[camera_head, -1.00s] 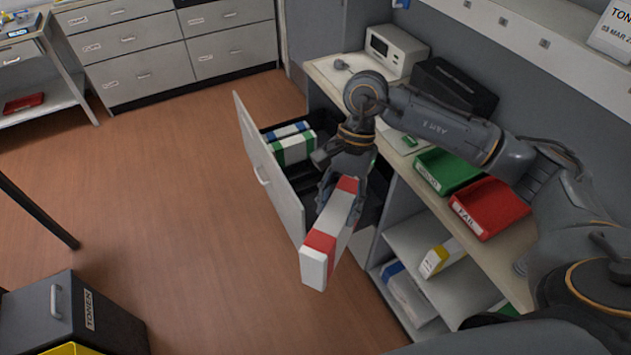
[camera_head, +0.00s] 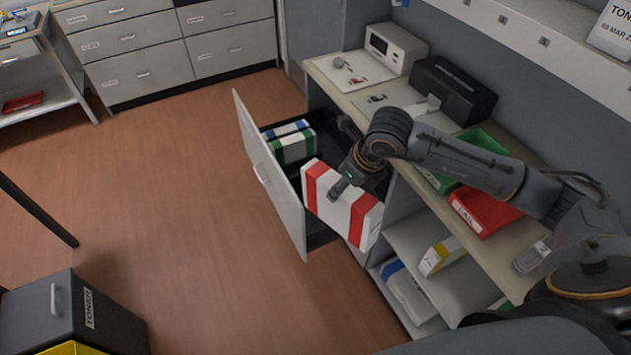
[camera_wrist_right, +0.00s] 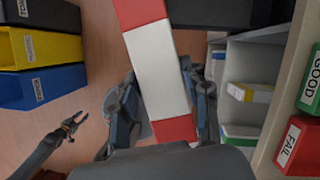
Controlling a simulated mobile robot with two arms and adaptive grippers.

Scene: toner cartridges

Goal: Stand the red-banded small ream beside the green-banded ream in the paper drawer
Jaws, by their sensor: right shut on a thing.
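My right gripper (camera_head: 340,186) is shut on the white small ream with red bands (camera_head: 341,209). The ream is tilted in the head view, held over the near part of the open paper drawer (camera_head: 318,236). The right wrist view shows the ream (camera_wrist_right: 157,70) between the two fingers of the right gripper (camera_wrist_right: 165,105). The green-banded ream (camera_head: 293,147) stands in the drawer's far part, beside a blue-banded ream (camera_head: 287,130). My left gripper (camera_wrist_right: 73,124) shows in the right wrist view, empty, with its fingers apart. The head view does not show it.
The drawer front (camera_head: 266,175) stands out over the floor. A green bin (camera_head: 478,143) and a red FAIL bin (camera_head: 483,212) are on the counter. A yellow-banded ream (camera_head: 441,256) lies on the shelf below. A toner box (camera_head: 70,313) stands lower left.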

